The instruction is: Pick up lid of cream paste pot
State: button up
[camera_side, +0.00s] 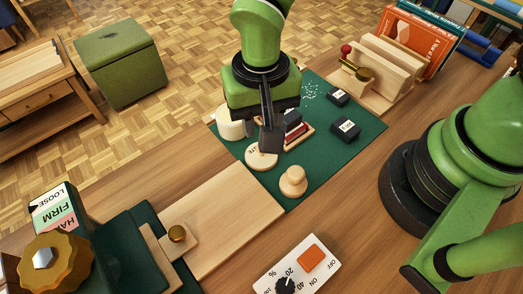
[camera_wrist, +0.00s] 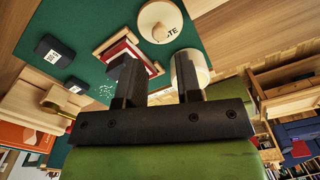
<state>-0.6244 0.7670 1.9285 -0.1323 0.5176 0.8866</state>
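The lid (camera_side: 262,158), a round cream disc lettered "TE", lies on the green mat (camera_side: 352,128) just below my gripper (camera_side: 271,138) in the side view, which partly covers it. In the wrist view the lid (camera_wrist: 152,17), with a small knob, is beyond the fingertips and not between them. The cream pot (camera_side: 229,127) stands behind and left of the lid; in the wrist view the pot (camera_wrist: 200,67) is partly behind the right finger. My gripper (camera_wrist: 158,62) is open and points down, with nothing held. Its height above the lid is hard to judge.
A small wooden tray with red items (camera_wrist: 120,50) is close beside the gripper. Dark labelled blocks (camera_side: 345,128) and a wooden knobbed piece (camera_side: 293,181) are on the mat. A wooden rack (camera_side: 372,72) stands behind right. A bare board (camera_side: 222,222) lies front left.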

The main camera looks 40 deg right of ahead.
aim_at(257, 161)
notch_tip(257, 161, down, 7)
jog(key=shift+s, duration=0.15)
dwell(0.4)
grip_shut()
